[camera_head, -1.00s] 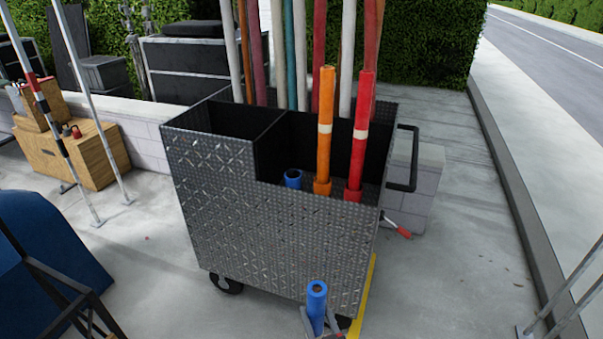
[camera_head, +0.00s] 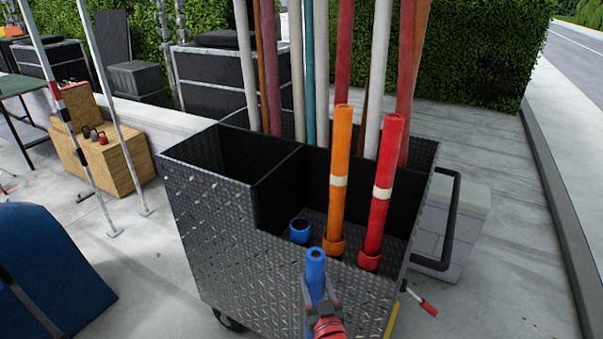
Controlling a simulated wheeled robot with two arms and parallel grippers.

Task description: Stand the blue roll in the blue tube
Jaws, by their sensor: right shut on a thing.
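The blue roll (camera_head: 316,268) is upright in my right gripper (camera_head: 320,293), which is shut on it. It shows just in front of the cart's near wall, with its top end at about the height of the wall's edge in the picture. The blue tube (camera_head: 300,231) is a short open-topped holder inside the cart's low front compartment, left of an orange one. Its lower part is hidden by the near wall, and no roll shows in it. My left gripper is out of view.
The dark metal cart (camera_head: 215,240) has a raised left section. An orange roll (camera_head: 339,175) and a red roll (camera_head: 385,180) stand in matching holders right of the blue tube. Several long rolls rise behind. A black handle (camera_head: 452,225) is at right.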

